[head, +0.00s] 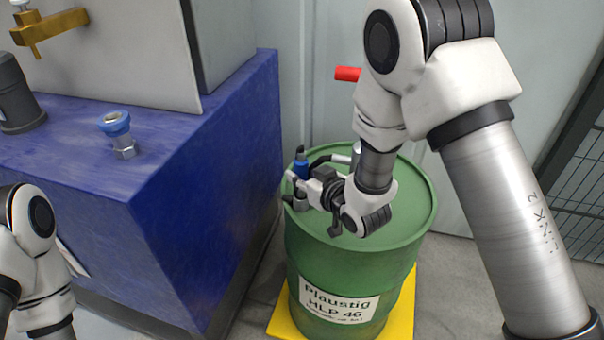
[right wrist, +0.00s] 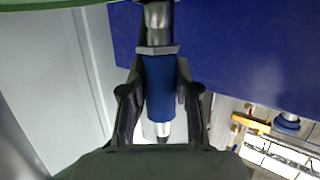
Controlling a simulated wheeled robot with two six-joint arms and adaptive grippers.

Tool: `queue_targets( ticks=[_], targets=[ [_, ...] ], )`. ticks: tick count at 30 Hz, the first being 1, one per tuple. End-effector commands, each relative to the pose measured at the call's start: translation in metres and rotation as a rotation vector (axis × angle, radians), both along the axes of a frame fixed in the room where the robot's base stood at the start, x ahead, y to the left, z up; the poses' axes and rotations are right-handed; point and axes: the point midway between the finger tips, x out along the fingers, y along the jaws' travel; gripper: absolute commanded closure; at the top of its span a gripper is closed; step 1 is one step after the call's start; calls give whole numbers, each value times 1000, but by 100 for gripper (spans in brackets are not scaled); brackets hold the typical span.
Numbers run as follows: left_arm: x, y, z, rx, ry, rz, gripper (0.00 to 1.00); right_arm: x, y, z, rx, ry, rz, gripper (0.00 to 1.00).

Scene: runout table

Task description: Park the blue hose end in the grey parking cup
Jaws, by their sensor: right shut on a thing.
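The blue hose end (head: 301,168) is a blue sleeve with metal parts, held over the left rim of the green drum (head: 345,262). My right gripper (head: 297,183) is shut around it. In the right wrist view the blue sleeve (right wrist: 160,85) lies between both fingers, with a metal hex collar and a metal tube beyond it. I cannot tell whether its end touches anything below.
A blue tank (head: 200,170) stands close to the left of the drum. A red piece (head: 347,74) shows behind my right arm.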

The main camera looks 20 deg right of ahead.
Motion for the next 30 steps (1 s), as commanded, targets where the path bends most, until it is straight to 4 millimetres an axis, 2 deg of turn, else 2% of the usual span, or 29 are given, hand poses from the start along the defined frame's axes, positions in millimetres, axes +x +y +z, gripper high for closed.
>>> queue_targets(
  ticks=[30],
  targets=[
    [0, 0, -19, 0, 0, 0, 60, 0, 0, -26, 0, -1, 0, 100]
  ],
)
